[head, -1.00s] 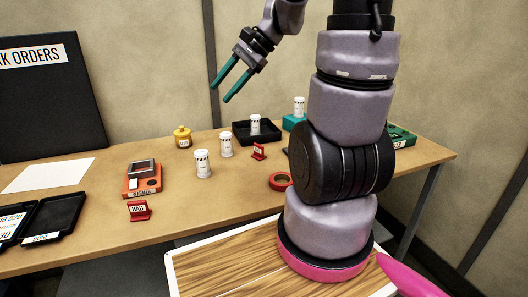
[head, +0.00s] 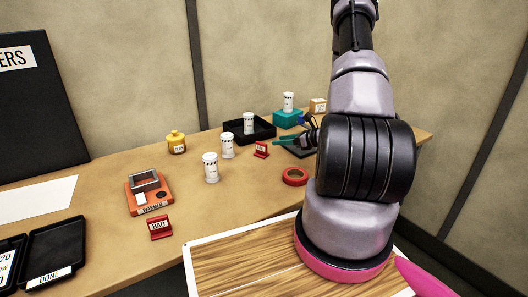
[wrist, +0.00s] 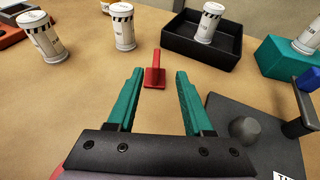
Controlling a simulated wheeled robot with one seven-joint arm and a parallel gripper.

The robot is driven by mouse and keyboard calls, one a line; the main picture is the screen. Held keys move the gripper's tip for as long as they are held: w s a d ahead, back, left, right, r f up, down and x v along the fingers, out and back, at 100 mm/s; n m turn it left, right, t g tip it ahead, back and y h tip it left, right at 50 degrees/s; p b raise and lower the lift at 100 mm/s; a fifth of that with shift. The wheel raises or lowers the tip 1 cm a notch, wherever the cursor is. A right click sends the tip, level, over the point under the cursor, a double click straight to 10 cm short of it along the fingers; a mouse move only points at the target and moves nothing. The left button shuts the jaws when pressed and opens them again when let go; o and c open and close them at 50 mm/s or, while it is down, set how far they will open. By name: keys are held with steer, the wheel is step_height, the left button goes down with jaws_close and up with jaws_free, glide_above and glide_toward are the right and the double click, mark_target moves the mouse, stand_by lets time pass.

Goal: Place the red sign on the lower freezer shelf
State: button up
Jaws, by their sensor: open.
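A small red sign (head: 261,149) stands on the table in front of the black tray; it also shows edge-on in the wrist view (wrist: 155,72). A second red sign (head: 160,227), marked BAD, stands nearer the front left, below the orange device. My gripper (head: 276,142) is open, low over the table to the right of the small sign. In the wrist view its teal fingers (wrist: 157,75) are spread, and the sign stands upright near the gap between their tips, with nothing gripped. No freezer shelf shows in any view.
A black tray (head: 270,128) holds a white canister (head: 249,124). White canisters (head: 227,146) stand left of the sign. A teal block (head: 288,119) is behind my gripper. A dark grey fixture (wrist: 245,150) lies close on its right. A red tape roll (head: 295,176) lies in front.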

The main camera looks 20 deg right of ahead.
mark_target(265, 144)
steer(key=x, duration=0.5)
steer(key=shift+w+f, duration=0.1)
steer(key=shift+f, duration=0.1)
steer(key=x, duration=0.5)
steer(key=shift+a+f, duration=0.3)
steer(key=shift+f, duration=0.05)
jaws_close()
